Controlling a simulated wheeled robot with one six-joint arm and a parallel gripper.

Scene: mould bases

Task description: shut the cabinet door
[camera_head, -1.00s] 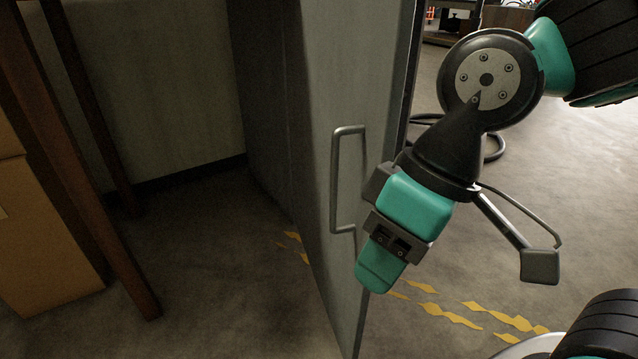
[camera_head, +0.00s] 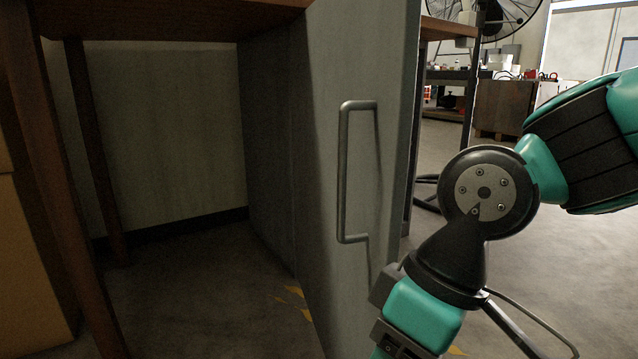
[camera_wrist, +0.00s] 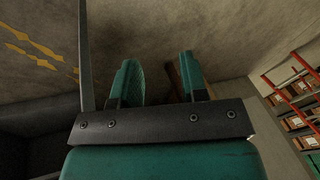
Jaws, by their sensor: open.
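The grey cabinet door (camera_head: 325,105) stands in the middle of the head view, seen at a steep angle, with its narrow edge on the right. A bar handle (camera_head: 343,175) is upright on its face. My gripper is low and right of the handle in the head view, cut off by the bottom edge, its fingertips out of frame. In the wrist view my gripper (camera_wrist: 160,80) shows two teal fingers, apart with nothing between them. A thin grey upright strip (camera_wrist: 85,55), perhaps the door's edge, is left of the fingers. I cannot tell whether anything touches it.
A brown wooden table (camera_head: 170,22) with legs stands at the left, a cardboard box (camera_head: 35,270) beside it. Yellow floor marks (camera_head: 295,292) lie by the door's foot. A bench and fan (camera_head: 500,15) are behind. Open floor (camera_head: 570,260) lies to the right.

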